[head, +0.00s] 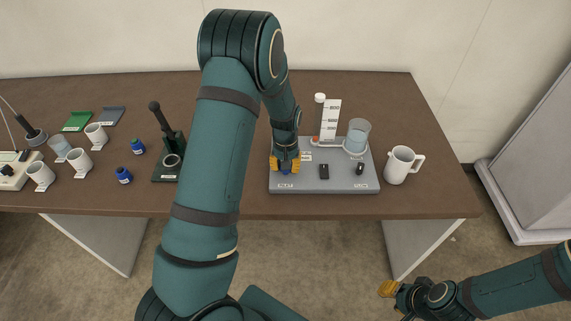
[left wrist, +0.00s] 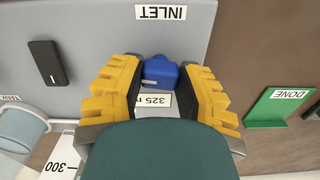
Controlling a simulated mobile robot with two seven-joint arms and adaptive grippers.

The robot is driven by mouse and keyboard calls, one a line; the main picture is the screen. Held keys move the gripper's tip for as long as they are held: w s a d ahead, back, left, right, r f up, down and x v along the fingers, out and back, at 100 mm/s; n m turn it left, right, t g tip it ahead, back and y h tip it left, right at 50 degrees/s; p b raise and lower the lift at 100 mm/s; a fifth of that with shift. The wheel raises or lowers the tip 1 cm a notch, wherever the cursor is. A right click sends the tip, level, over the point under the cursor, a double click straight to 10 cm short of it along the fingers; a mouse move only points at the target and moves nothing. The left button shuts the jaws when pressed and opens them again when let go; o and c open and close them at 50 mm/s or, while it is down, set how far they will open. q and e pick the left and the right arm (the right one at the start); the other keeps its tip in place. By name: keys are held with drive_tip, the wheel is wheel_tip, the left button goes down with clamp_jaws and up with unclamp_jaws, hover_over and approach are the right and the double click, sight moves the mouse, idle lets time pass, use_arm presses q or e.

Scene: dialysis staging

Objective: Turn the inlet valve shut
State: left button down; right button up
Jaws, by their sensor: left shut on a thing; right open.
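The blue inlet valve handle (left wrist: 160,72) sits between the yellow fingers of my left gripper (left wrist: 163,92), below the "INLET" label (left wrist: 162,13) in the left wrist view. My left gripper (head: 285,165) is shut on it at the left front of the grey panel (head: 340,185). In the head view only a bit of blue shows under the fingers. Whether the valve is open or shut cannot be told. My right gripper (head: 389,289) is open and empty, low in front of the table, away from the panel.
On the panel stand two black handles (head: 324,171) (head: 360,168), a white scale (head: 331,118) and a clear cup (head: 358,134). A white mug (head: 398,165) stands right of it. Cups, blue-capped vials and a black stand (head: 167,165) are at left.

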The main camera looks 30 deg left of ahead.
use_arm(q)
drive_tip(key=shift+s+f+n, duration=0.1)
drive_tip(key=shift+n, duration=0.7)
drive_tip(key=c, duration=0.6)
unclamp_jaws()
drive_tip(key=shift+r, duration=0.55)
wheel_tip(320, 180, up, 11)
